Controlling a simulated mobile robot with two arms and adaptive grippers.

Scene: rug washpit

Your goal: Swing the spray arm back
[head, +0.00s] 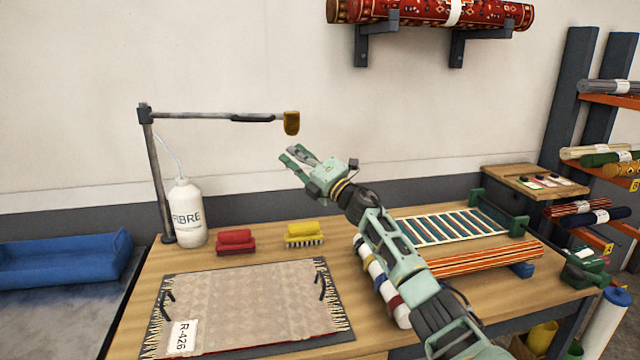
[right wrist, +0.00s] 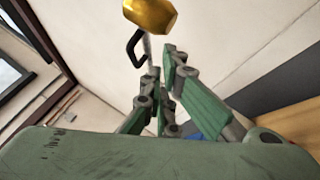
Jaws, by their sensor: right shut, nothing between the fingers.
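The spray arm (head: 205,116) is a grey bar reaching right from the top of an upright post (head: 157,180) at the back left of the bench. It has a dark grip (head: 252,118) and a gold nozzle (head: 291,123) at its free end. My right gripper (head: 291,155) is shut and empty, just below the nozzle and apart from it in the head view. In the right wrist view, the gold nozzle (right wrist: 150,14) and a black handle (right wrist: 135,47) show beyond the fingers (right wrist: 165,75). My left gripper is not in view.
A white FIBRE bottle (head: 188,213) stands beside the post. A red brush (head: 236,241), a yellow brush (head: 304,235) and a fringed rug (head: 245,300) lie on the bench (head: 130,300). The wall above is clear around the arm.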

